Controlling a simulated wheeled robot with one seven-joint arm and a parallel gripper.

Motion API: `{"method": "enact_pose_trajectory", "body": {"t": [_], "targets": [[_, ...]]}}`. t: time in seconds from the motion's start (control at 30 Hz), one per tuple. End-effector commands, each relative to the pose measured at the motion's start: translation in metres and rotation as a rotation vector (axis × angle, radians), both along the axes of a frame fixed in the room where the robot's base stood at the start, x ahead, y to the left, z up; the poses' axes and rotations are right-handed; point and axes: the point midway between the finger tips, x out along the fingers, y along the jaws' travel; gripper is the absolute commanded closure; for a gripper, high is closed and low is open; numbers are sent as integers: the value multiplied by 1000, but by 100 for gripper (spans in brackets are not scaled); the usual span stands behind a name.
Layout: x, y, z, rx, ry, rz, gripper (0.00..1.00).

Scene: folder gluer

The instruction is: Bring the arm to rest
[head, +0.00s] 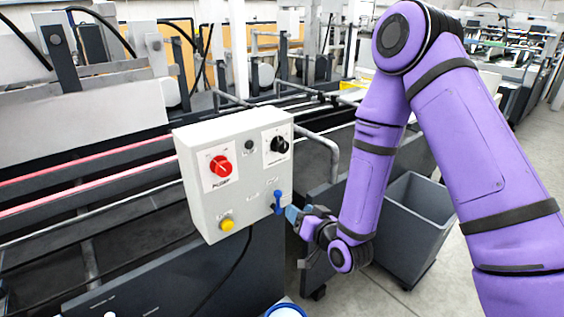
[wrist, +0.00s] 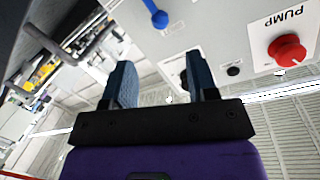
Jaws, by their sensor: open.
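My gripper (head: 292,214) is at the end of my purple arm, close to the lower right of a pale grey control box. In the wrist view its two blue fingers (wrist: 160,84) stand well apart with nothing between them. The control box (head: 204,190) carries a red pump knob (head: 220,166), a black knob (head: 279,145), a yellow button (head: 227,225) and a blue lever (head: 278,202). The blue lever (wrist: 155,14) and the red knob (wrist: 287,50) also show in the wrist view. I cannot tell whether a fingertip touches the box.
A grey open bin (head: 420,212) stands on the floor behind my forearm. The long machine with pink-red rails (head: 90,175) fills the left and back. A bent grey tube (head: 325,142) sticks out right of the box. Clear floor (head: 447,275) shows at lower right.

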Motion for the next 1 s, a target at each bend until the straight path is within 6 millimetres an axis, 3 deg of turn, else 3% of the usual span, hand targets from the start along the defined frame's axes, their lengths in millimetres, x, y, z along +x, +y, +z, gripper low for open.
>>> {"method": "enact_pose_trajectory", "body": {"t": [0.17, 0.57, 0.77, 1.0], "targets": [[9, -6, 18, -54, 17, 0, 47], [22, -48, 94, -296, 153, -34, 47], [12, -76, 134, -393, 237, -70, 47], [-16, -111, 181, -484, 350, -122, 47]]}}
